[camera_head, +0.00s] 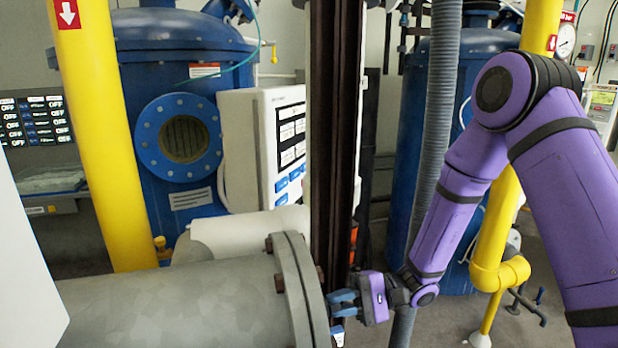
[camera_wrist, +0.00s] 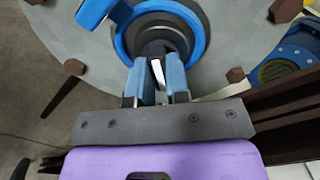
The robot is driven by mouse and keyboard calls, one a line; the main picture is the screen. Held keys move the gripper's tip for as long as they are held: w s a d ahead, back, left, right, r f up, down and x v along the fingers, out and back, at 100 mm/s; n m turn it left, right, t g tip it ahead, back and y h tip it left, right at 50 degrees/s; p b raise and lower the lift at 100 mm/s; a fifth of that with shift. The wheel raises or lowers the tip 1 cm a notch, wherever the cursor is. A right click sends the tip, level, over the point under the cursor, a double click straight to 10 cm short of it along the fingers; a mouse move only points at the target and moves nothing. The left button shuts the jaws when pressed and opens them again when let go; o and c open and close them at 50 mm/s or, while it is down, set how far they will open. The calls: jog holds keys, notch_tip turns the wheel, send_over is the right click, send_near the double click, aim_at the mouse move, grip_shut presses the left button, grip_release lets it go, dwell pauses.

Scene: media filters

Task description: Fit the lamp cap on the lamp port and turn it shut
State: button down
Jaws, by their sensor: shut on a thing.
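In the wrist view, the lamp port is a blue ring (camera_wrist: 203,48) on the face of a grey round flange (camera_wrist: 228,25). A dark round piece that looks like the lamp cap (camera_wrist: 153,47) lies inside the ring, with a bright white strip on its near side. My gripper (camera_wrist: 158,80) has its blue fingers shut on this cap's narrow grip. I cannot tell how deep the cap sits or how it is turned. In the head view, my gripper (camera_head: 340,302) is at the right face of the flange (camera_head: 302,290); the cap and port are hidden there.
Bolts (camera_wrist: 74,67) stand out around the flange rim. A blue bar (camera_wrist: 95,12) lies left of the port. A dark upright column (camera_head: 335,130) stands behind the flange, and a grey hose (camera_head: 437,120) hangs close to my arm. Yellow pipes (camera_head: 100,130) flank the area.

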jog(key=shift+a, duration=0.1)
jog(key=m, duration=0.4)
jog(key=shift+s+m, duration=0.1)
jog(key=shift+m, duration=0.9)
jog(key=shift+m, duration=1)
jog(key=c, duration=0.7)
grip_release()
